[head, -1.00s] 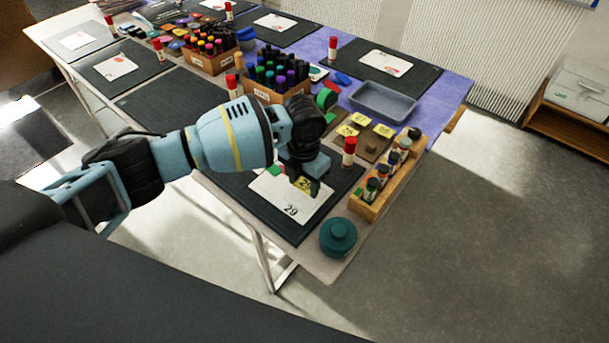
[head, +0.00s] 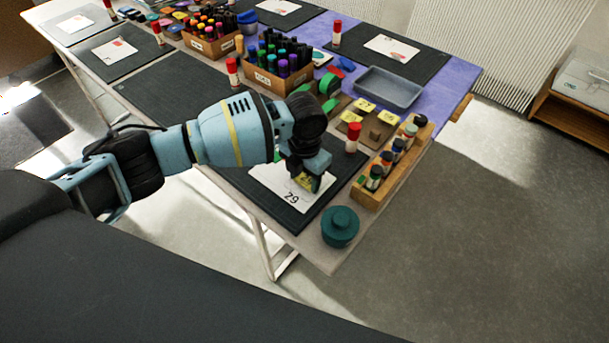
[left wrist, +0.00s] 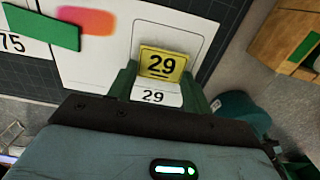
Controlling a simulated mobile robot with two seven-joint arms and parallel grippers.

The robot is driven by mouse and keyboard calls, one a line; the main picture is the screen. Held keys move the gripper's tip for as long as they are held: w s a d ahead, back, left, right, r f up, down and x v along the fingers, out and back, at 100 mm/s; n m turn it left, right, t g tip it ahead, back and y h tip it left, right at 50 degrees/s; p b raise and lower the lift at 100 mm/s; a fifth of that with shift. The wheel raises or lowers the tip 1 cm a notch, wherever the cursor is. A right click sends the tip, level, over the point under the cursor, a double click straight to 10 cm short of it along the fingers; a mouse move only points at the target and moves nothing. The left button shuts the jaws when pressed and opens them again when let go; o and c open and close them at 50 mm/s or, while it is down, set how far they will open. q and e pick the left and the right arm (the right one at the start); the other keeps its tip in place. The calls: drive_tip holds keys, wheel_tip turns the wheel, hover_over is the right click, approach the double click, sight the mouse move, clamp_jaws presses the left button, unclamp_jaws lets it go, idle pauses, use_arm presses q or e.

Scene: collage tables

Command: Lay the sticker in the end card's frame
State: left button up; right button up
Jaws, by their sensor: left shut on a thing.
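The white end card (head: 262,178) lies on a dark mat at the near end of the table, with a printed 29 at its near edge. In the left wrist view the card (left wrist: 112,60) shows a pink-orange patch and a thin outlined frame (left wrist: 170,28). My left gripper (head: 311,183) is over the card's right part. Its green fingers (left wrist: 161,88) are shut on the yellow sticker (left wrist: 162,63) marked 29. The sticker appears within the frame's outline, towards its lower end; I cannot tell whether it touches the card. My right gripper is out of view.
A green block (left wrist: 40,25) lies at the card's left. A red-capped glue stick (head: 352,139), a wooden rack of bottles (head: 392,165) and a teal lidded pot (head: 340,227) stand close by on the right. Marker boxes (head: 278,80) and a grey tray (head: 388,88) stand farther back.

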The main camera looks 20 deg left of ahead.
use_arm(q)
drive_tip(key=o, duration=0.7)
drive_tip(key=shift+o, duration=0.2)
wheel_tip(320, 180, up, 8)
drive_tip(key=shift+f, duration=0.1)
idle(0.6)
